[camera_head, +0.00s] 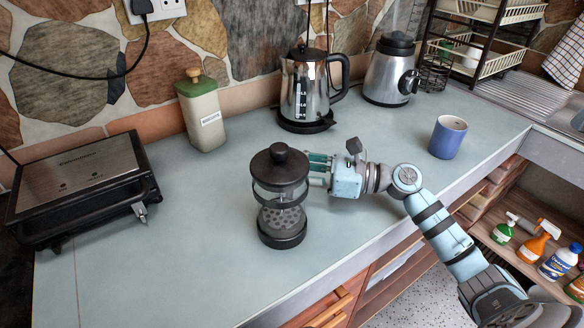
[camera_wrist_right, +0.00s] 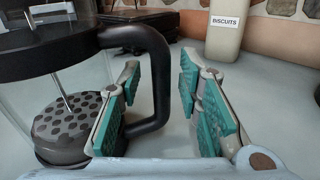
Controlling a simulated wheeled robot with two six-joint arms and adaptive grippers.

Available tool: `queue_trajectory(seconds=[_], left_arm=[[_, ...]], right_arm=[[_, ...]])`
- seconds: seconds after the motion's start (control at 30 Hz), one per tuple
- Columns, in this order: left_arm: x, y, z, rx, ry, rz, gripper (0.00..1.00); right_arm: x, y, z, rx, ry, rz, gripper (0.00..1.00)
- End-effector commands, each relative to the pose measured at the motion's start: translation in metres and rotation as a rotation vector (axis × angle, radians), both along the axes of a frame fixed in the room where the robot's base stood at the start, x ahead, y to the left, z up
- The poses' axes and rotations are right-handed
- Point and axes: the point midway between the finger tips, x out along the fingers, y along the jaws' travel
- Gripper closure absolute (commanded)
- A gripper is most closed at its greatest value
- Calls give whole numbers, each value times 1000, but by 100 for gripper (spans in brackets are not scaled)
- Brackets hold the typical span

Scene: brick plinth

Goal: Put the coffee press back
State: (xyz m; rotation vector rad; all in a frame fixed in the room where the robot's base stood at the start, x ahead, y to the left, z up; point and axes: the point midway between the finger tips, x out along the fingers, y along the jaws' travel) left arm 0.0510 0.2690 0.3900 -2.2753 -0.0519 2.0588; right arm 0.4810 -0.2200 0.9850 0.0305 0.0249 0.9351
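The coffee press (camera_head: 280,200) is a glass jar with a black lid, knob, bands and base, upright on the grey-blue countertop (camera_head: 200,270). In the right wrist view, the press (camera_wrist_right: 70,130) fills the left side, with its perforated plunger disc low in the glass. My right gripper (camera_head: 318,168) reaches in from the right, close beside the press. Its teal-padded fingers (camera_wrist_right: 160,85) are spread apart. The black handle (camera_wrist_right: 153,45) shows between them, with a gap to the right finger; contact with the left finger is unclear. My left gripper is out of view.
A black and steel grill (camera_head: 85,175) is at left. A biscuit canister (camera_head: 202,115), kettle (camera_head: 305,90) and steel blender-like appliance (camera_head: 388,75) line the back wall. A blue mug (camera_head: 447,138) stands at right, near a dish rack (camera_head: 480,40). The counter's front left is clear.

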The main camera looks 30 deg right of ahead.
Motion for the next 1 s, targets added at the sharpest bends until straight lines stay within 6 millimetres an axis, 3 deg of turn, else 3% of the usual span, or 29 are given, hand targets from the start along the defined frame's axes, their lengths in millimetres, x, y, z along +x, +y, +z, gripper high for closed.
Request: queue_trajectory(seconds=[0.23,0.5,0.7,1.0], left_arm=[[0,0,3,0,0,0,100],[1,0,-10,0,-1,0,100],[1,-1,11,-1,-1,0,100],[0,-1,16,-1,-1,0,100]], right_arm=[[-2,-4,2,-3,1,-1,68],[-38,-52,-1,-12,10,-1,68],[-62,-84,5,-6,15,1,68],[-71,-97,4,-1,1,0,68]])
